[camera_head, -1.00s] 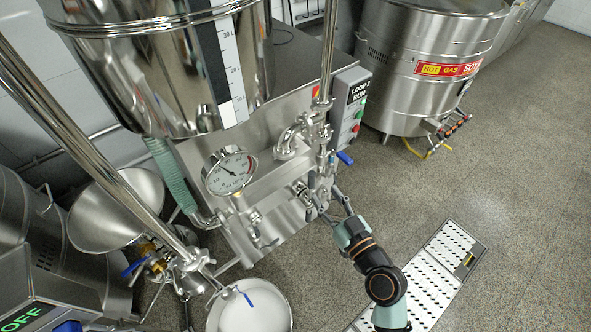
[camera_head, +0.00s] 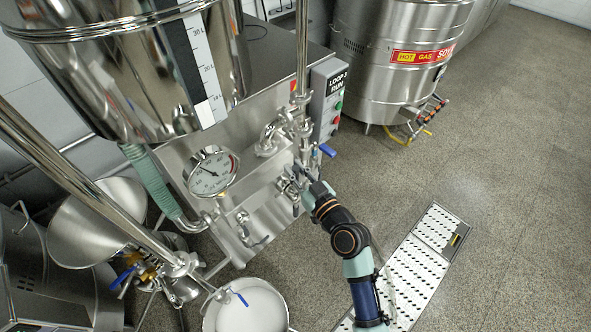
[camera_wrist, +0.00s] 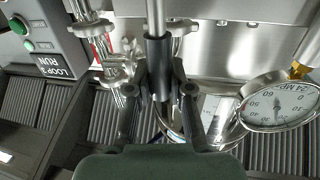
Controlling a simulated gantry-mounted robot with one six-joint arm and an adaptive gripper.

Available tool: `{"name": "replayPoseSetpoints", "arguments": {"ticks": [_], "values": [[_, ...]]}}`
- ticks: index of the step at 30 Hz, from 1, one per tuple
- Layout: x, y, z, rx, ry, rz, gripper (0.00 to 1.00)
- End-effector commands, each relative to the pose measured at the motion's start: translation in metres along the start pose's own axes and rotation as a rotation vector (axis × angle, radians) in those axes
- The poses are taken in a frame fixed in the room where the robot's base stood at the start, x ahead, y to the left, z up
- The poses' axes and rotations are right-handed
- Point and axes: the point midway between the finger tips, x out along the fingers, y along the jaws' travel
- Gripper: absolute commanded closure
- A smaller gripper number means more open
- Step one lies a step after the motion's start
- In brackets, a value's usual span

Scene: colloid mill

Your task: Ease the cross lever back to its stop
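In the wrist view the cross lever appears as a bright rod with a dark sleeve (camera_wrist: 158,66) hanging in from the top middle. My gripper (camera_wrist: 161,78) has one finger on each side of this sleeve, very close to it. Whether the fingers press on it or leave a thin gap cannot be told. In the head view my gripper (camera_head: 304,180) is at the valve fittings on the front of the steel mill cabinet, below the control box. The lever there is too small and too covered by my gripper to make out.
A round dial gauge (camera_head: 213,173) stands left of my gripper, also in the wrist view (camera_wrist: 279,103). A control box (camera_head: 327,100) and a blue-handled valve (camera_head: 327,150) are just above and right.

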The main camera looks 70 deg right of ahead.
Motion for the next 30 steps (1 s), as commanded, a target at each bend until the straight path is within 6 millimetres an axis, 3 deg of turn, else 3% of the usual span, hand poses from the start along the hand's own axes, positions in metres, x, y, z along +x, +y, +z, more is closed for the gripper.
{"name": "replayPoseSetpoints", "arguments": {"ticks": [19,30], "values": [[-0.001,-0.006,0.003,-0.049,0.010,-0.001,1.00],[-0.009,-0.043,0.013,-0.308,0.064,-0.003,1.00]]}}
